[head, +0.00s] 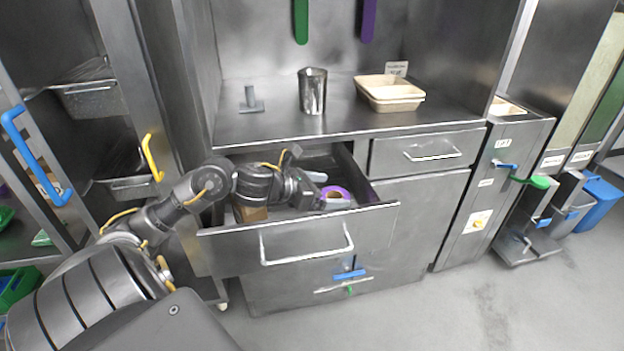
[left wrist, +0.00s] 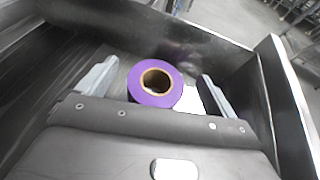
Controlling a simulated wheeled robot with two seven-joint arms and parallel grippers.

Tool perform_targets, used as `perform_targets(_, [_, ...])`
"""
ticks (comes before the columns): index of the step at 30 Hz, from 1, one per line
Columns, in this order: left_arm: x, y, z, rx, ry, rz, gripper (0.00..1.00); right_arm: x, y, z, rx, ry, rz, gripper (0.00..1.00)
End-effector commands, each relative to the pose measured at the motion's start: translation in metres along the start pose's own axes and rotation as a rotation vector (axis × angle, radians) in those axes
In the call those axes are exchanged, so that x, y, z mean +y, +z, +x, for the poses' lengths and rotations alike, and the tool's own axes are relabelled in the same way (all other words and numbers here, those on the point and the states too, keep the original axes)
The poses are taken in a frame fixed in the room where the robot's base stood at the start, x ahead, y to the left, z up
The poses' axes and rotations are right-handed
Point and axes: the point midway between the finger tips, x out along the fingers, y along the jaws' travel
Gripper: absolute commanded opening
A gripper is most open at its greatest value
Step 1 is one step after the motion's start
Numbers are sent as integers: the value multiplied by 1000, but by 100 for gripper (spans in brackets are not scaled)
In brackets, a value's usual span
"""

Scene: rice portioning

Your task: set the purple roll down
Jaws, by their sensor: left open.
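The purple roll (head: 336,195) is a ring of purple tape with a brown core, inside the open drawer (head: 300,240). In the left wrist view the purple roll (left wrist: 155,84) sits between the two spread fingers of my left gripper (left wrist: 155,85), with a gap on each side. In the head view my left gripper (head: 322,188) reaches into the drawer beside the roll. The gripper's body hides the roll's near lower part. My right gripper is not in view.
The drawer's walls (left wrist: 285,90) rise close around the gripper. A brown box (head: 250,213) is in the drawer's left part. On the counter above stand a metal container (head: 312,90) and stacked beige trays (head: 390,92). A closed drawer (head: 428,152) is at the right.

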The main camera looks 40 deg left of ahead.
Motion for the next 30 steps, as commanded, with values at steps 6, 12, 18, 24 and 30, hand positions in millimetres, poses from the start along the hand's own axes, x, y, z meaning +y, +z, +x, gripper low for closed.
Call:
perform_targets(6, [0,14,-6,0,0,-3,92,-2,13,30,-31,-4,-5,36])
perform_targets(12, [0,7,-44,5,0,2,92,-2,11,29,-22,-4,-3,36])
perform_targets(18, [0,9,-77,2,-1,-1,92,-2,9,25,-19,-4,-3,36])
perform_targets(24, [0,10,-104,-1,-1,-1,92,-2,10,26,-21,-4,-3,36])
perform_targets(30, [0,10,-120,0,0,-1,92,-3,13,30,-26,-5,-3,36])
